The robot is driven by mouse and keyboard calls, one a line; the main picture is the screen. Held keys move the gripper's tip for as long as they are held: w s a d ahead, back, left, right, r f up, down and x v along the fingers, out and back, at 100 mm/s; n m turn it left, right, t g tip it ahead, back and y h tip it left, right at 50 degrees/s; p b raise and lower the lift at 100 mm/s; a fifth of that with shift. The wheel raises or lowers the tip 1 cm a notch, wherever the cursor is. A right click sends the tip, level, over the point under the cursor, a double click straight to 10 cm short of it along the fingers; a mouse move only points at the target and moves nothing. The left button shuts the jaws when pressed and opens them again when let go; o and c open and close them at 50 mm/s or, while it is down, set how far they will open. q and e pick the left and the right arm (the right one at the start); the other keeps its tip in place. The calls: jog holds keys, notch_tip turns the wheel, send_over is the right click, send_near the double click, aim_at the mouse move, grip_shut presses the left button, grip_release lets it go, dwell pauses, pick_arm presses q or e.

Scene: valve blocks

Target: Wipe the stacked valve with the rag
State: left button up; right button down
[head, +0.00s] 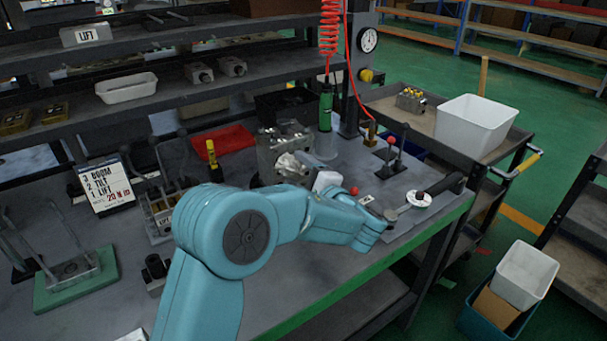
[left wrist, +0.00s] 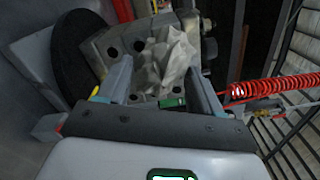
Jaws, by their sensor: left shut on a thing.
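The stacked valve (head: 266,154), a grey metal block assembly with dark ports, stands near the middle of the bench. It also shows in the left wrist view (left wrist: 98,47). The pale crumpled rag (head: 287,166) is against the valve's near face; in the left wrist view, the rag (left wrist: 168,62) lies between my fingers and covers part of the block. My teal left arm hides part of the bench in front. My right gripper is not in view.
A green tool (head: 326,110) hangs from a red coiled hose (head: 329,25) behind the valve. Small levers (head: 391,150) stand to the right. A sign (head: 106,190) stands at the left.

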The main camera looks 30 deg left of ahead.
pick_arm(q)
jog(key=shift+x, duration=0.85)
dwell(0.7)
jog(key=shift+w+d, duration=0.4)
jog(key=shift+w, duration=0.45)
jog(key=shift+w+d, duration=0.4)
jog(key=shift+w, duration=0.5)
jog(key=shift+w+a+f+b, duration=0.1)
jog(key=shift+b, duration=0.25)
jog(key=shift+s+a+b, duration=0.3)
jog(key=shift+s+b, duration=0.25)
jog(key=shift+s+a+b, duration=0.35)
jog(key=shift+s+b, duration=0.3)
jog(key=shift+s, duration=0.15)
jog(key=shift+s+a, duration=0.25)
jog(key=shift+s, duration=0.25)
